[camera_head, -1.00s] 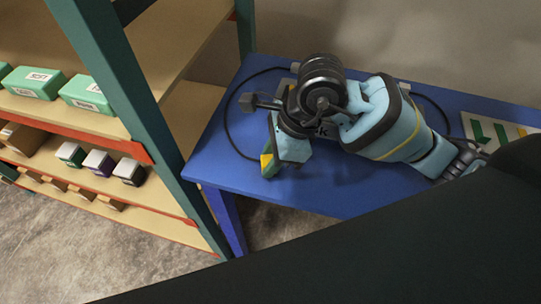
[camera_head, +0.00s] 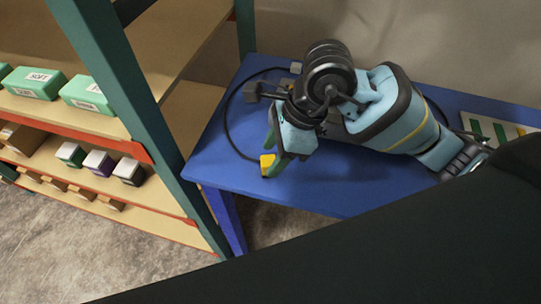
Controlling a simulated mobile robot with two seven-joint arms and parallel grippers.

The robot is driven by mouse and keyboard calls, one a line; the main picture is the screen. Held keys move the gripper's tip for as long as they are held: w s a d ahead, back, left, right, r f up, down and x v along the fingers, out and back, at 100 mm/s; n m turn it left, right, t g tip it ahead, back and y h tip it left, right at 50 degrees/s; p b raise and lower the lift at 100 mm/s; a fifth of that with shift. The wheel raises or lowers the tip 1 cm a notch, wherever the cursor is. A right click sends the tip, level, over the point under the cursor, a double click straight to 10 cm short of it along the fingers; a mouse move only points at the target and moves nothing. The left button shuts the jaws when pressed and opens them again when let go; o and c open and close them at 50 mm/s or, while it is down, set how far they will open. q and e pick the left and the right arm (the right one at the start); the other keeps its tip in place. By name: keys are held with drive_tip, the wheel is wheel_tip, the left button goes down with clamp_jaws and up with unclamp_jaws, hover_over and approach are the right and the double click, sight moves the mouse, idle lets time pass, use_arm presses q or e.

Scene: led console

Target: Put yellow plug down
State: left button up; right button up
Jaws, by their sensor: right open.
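The yellow plug (camera_head: 267,161) is on the blue table (camera_head: 215,160), near its front left part. My right gripper (camera_head: 277,155) is open, just to the right of the plug, with its fingers pointing down at the tabletop. Whether a finger still touches the plug cannot be told. The gripper's body and wrist hide the middle of the table behind it. My left gripper is not in view.
A black cable (camera_head: 228,118) loops across the table's left side. A board with green and yellow strips (camera_head: 492,130) lies at the right. A shelf rack (camera_head: 150,140) with several boxes stands close on the left. The front tabletop is clear.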

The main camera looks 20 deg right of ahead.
drive_tip(key=v, duration=1)
drive_tip(key=shift+s, duration=0.1)
